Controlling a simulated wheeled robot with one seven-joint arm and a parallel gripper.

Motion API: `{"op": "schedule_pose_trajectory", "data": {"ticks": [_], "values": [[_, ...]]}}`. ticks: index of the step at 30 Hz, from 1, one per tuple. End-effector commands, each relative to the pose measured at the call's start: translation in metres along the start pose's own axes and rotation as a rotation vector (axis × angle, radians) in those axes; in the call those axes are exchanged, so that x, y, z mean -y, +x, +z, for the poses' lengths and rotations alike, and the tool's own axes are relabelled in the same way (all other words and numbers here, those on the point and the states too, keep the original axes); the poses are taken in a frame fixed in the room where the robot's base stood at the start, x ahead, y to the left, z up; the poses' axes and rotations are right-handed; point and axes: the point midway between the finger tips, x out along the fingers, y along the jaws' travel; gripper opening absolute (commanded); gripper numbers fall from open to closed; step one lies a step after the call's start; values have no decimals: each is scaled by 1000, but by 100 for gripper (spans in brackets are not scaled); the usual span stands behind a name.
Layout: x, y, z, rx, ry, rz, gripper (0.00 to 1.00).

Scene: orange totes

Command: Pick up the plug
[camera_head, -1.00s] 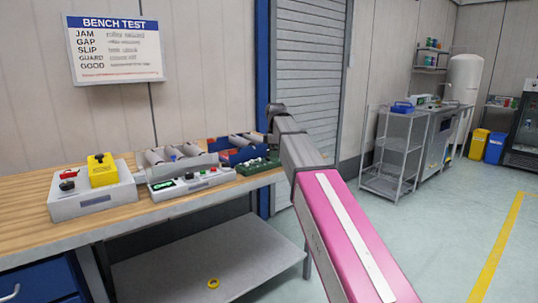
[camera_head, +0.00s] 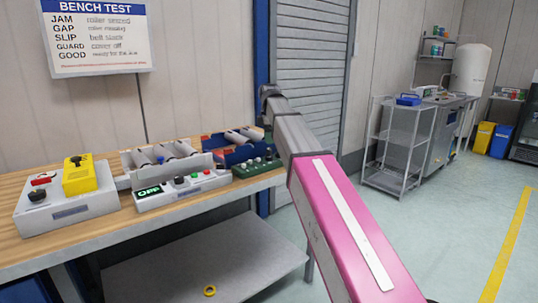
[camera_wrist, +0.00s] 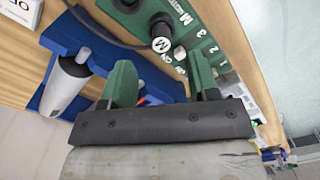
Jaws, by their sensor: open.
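In the head view the green box (camera_head: 248,169) sits at the bench's right end; my gripper cannot be made out clearly there.
A blue tray (camera_wrist: 80,45) with a grey roller (camera_wrist: 64,83) lies left of the fingers. The wooden bench (camera_head: 90,232) also holds a white control box (camera_head: 180,193) and a grey box with a yellow block (camera_head: 79,177). A yellow ring (camera_head: 209,291) lies on the lower shelf.

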Motion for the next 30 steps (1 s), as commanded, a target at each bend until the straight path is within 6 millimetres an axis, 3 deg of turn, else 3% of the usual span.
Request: {"op": "schedule_pose_trajectory", "data": {"ticks": [8,16,24,25,30], "values": [[1,20,0,0,1,0,55],[2,56,0,0,1,-1,55],[1,61,0,0,1,0,55],[1,61,0,0,1,0,52],[1,61,0,0,1,0,2]]}}
